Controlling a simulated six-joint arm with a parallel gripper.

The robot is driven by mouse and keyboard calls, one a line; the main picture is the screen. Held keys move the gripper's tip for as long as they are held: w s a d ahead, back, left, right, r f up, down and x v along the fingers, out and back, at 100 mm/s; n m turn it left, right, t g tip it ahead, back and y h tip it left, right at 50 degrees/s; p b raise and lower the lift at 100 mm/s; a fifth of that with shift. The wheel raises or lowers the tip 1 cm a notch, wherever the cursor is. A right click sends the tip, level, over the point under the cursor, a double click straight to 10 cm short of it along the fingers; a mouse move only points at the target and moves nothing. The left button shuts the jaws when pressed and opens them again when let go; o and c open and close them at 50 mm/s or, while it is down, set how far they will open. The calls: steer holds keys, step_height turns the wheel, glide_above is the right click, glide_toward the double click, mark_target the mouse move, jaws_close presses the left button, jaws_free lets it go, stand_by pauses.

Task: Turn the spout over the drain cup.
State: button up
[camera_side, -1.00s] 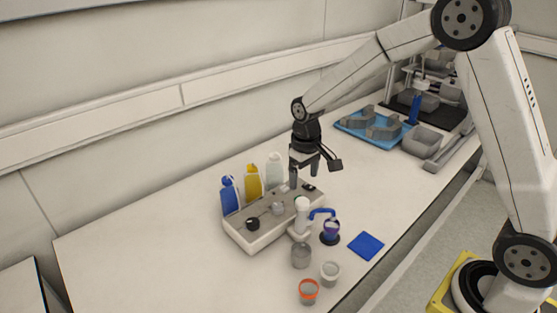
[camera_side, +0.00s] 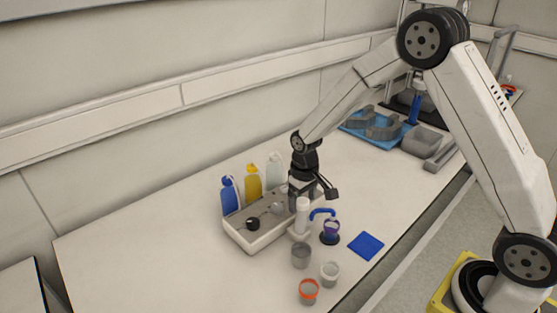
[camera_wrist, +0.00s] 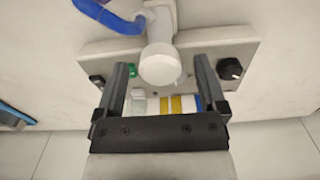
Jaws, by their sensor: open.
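The blue spout (camera_side: 322,212) sticks out from the side of a white column (camera_side: 302,216) and points right, over a cup with purple contents (camera_side: 331,228). In the wrist view the spout (camera_wrist: 108,15) is at the upper left and the column's round white cap (camera_wrist: 160,66) is near the middle. My gripper (camera_side: 298,194) is open, low over the station, just behind the column in the side view. In the wrist view its fingertips (camera_wrist: 162,62) appear on either side of the cap, with nothing held. I cannot tell whether they touch it.
A grey station (camera_side: 248,237) with knobs sits left of the column. Blue (camera_side: 229,197), yellow (camera_side: 253,182) and clear (camera_side: 274,171) bottles stand behind it. In front are a clear jar (camera_side: 300,256), a pale-rimmed cup (camera_side: 330,273) and an orange-rimmed cup (camera_side: 308,291). A blue mat (camera_side: 366,246) lies right.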

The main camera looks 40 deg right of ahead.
jaws_close()
steer(key=shift+m, duration=0.4)
steer(key=m, duration=0.3)
steer(key=shift+m, duration=0.3)
steer(key=m, duration=1.3)
steer(key=shift+m, duration=0.4)
